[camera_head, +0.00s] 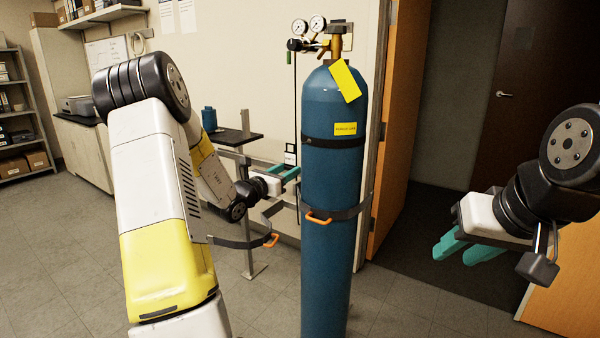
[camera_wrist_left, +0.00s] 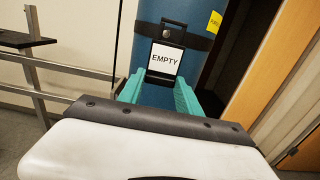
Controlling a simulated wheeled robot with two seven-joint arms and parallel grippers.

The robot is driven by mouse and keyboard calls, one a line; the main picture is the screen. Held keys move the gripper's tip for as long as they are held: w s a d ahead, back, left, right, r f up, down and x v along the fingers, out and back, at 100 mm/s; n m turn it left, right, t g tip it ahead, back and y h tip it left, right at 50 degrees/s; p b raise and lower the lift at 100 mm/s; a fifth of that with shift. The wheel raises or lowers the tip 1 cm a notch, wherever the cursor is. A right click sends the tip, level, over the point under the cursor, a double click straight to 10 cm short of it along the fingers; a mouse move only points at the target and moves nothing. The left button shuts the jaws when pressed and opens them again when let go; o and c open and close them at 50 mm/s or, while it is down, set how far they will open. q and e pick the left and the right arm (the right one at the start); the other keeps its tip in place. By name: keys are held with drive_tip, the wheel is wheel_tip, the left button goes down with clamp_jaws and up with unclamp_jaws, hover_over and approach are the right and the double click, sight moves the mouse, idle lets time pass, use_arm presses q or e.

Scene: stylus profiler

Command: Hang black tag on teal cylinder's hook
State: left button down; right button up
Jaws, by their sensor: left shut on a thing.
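The teal cylinder (camera_head: 330,235) stands upright in the middle of the head view, with a brass valve and two gauges on top. A yellow tag (camera_head: 345,80) hangs by its neck. My left gripper (camera_head: 286,174) is left of the cylinder, shut on the black tag (camera_head: 290,155). In the left wrist view the tag (camera_wrist_left: 165,58) is upright between the teal fingers, with a white EMPTY label and a slotted top. It appears in front of the cylinder (camera_wrist_left: 150,30); I cannot tell the gap. I cannot make out the hook clearly. My right gripper (camera_head: 464,250) is open and empty.
A strap with orange handles (camera_head: 318,217) runs around the cylinder; a loose strap end (camera_head: 235,243) hangs at its left. A metal stand with a dark shelf (camera_head: 232,137) is behind my left arm. An orange-brown door (camera_head: 398,130) is close on the cylinder's right.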

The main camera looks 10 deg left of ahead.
use_arm(q)
drive_tip(key=shift+x, duration=2.4)
drive_tip(key=shift+w+f, duration=0.1)
drive_tip(key=shift+w, duration=0.05)
drive_tip(key=shift+x, duration=1.85)
drive_tip(key=shift+f, duration=0.5)
drive_tip(key=c, duration=0.7)
unclamp_jaws()
drive_tip(key=shift+c, duration=0.2)
drive_tip(key=shift+c, duration=0.5)
